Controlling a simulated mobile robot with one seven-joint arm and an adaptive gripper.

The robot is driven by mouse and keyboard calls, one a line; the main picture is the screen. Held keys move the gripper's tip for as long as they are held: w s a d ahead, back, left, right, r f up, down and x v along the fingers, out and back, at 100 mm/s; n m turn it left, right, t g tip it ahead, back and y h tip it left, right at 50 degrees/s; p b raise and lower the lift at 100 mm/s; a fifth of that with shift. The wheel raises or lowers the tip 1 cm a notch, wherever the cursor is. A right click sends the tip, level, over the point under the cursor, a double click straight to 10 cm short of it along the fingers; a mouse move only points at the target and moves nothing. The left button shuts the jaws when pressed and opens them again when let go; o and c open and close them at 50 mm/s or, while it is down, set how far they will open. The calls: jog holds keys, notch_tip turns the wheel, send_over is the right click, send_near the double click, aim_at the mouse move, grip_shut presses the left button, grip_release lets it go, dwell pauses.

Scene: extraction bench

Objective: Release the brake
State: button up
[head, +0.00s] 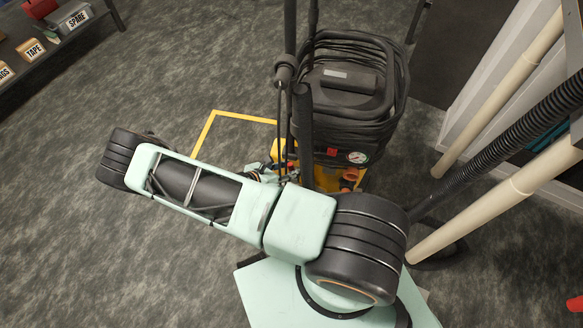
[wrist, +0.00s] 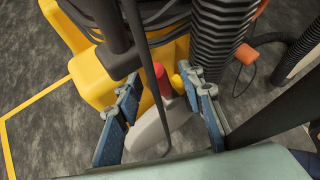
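The extraction machine (head: 345,95) has a black top wrapped in coiled hose and a yellow base, which fills the upper left of the wrist view (wrist: 95,88). In the wrist view, a pale grey lever-like part (wrist: 150,132) and a red-tipped piece (wrist: 163,80) show beside a small yellow knob (wrist: 178,84). Which of these is the brake is not clear. My gripper (wrist: 161,90) has its blue fingers apart, one on each side of these parts. A thin dark rod crosses in front of them. In the head view my gripper (head: 270,172) is small and partly hidden at the machine's base.
Yellow tape (head: 205,130) marks the floor left of the machine. Cream pipes (head: 495,200) and a black ribbed hose (head: 510,130) stand close on the right. A shelf with labelled bins (head: 33,50) is at upper left. The left floor is clear.

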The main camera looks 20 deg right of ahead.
jog(key=v, duration=1)
jog(key=shift+a+r, duration=0.2)
jog(key=shift+a, duration=0.1)
jog(key=shift+s, duration=0.1)
